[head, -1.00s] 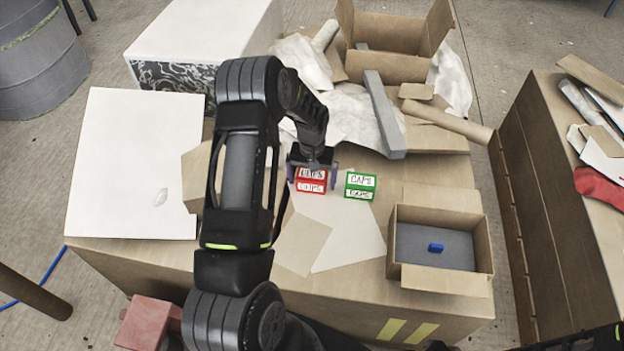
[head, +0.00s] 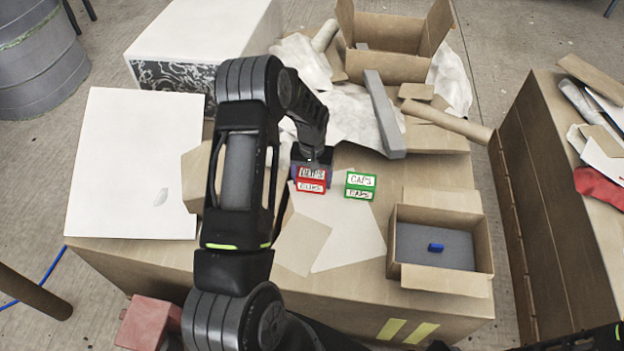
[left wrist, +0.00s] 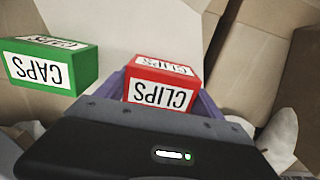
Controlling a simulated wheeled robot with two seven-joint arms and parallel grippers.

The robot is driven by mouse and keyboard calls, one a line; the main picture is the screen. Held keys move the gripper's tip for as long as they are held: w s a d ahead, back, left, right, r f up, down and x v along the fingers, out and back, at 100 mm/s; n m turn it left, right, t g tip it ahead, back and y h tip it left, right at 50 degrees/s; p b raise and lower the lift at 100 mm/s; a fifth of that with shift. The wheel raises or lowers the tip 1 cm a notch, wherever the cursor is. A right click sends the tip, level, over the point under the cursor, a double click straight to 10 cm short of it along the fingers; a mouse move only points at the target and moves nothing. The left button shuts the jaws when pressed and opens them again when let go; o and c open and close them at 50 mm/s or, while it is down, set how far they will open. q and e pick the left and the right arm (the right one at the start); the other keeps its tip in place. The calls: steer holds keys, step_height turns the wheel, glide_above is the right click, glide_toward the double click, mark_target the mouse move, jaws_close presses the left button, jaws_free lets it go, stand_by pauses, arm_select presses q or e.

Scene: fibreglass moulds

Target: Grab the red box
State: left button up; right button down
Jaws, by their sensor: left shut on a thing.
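The red box (head: 311,185), labelled CLIPS, is on the cardboard work surface, near the middle of the head view. My left gripper (head: 312,168) reaches down over it from behind and is shut on it. The left wrist view shows the red box (left wrist: 161,82) between the purple fingers (left wrist: 160,100), its lower part hidden by the gripper body. A green box (head: 360,186), labelled CAPS, stands just to the right, apart from the red one. It also shows in the left wrist view (left wrist: 50,65). My right gripper is not in view.
An open carton (head: 478,240) with a grey insert and a small blue block (head: 436,247) stands at the right front. A grey bar (head: 384,115), a cardboard tube (head: 448,122) and crumpled paper lie behind. A white panel (head: 133,165) lies at left.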

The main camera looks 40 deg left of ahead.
arm_select(q)
steer(key=c, duration=0.5)
steer(key=shift+r, duration=0.1)
steer(key=shift+c, duration=0.2)
step_height(320, 180, up, 10)
steer(key=shift+f, duration=0.1)
stand_by(0.6)
